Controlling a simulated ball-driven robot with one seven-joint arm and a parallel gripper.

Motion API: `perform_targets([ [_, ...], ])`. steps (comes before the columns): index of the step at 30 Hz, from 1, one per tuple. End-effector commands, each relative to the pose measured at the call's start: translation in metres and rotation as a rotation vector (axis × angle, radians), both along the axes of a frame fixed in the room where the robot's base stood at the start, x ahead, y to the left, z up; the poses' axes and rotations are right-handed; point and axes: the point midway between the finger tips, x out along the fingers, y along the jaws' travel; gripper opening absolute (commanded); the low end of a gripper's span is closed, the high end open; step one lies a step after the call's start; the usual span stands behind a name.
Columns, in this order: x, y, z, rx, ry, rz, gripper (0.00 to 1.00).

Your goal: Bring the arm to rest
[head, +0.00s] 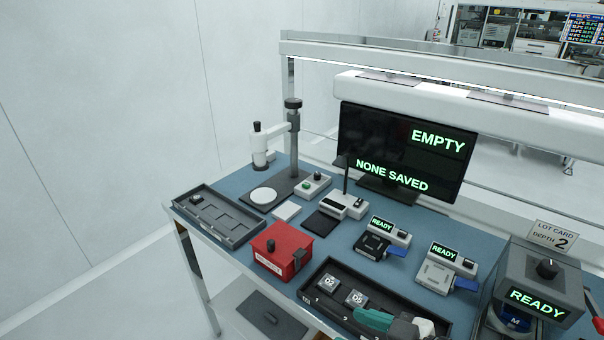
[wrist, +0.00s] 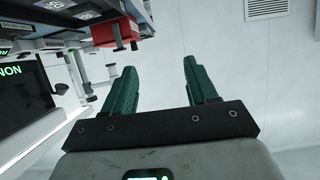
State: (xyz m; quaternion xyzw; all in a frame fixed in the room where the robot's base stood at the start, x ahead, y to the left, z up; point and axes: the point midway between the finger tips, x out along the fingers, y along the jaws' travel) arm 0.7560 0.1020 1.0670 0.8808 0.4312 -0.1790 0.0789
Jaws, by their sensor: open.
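My gripper (wrist: 159,68) shows in the wrist view with its two green fingers spread apart and nothing between them. In the head view, my gripper (head: 373,318) is at the bottom edge, in front of the right part of the black tray (head: 325,270). Part of the gripper is cut off by the frame, and it hides part of the tray. I cannot tell whether it touches anything.
The blue bench holds a red box (head: 281,252), a grey tray (head: 222,218), a microscope-like stand (head: 293,140) and several READY devices. A monitor (head: 400,150) reads EMPTY and NONE SAVED. A handler (head: 540,275) stands at right. The floor at left is clear.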

Motion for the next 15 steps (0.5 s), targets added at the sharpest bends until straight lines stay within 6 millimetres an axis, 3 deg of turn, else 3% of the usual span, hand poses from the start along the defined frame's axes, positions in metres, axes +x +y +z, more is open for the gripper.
perform_targets([
  [8,-0.01,-0.016,-0.026,-0.043,0.093,-0.054,0.57],
  [15,-0.03,-0.041,-0.064,-0.111,0.238,-0.144,0.57],
])
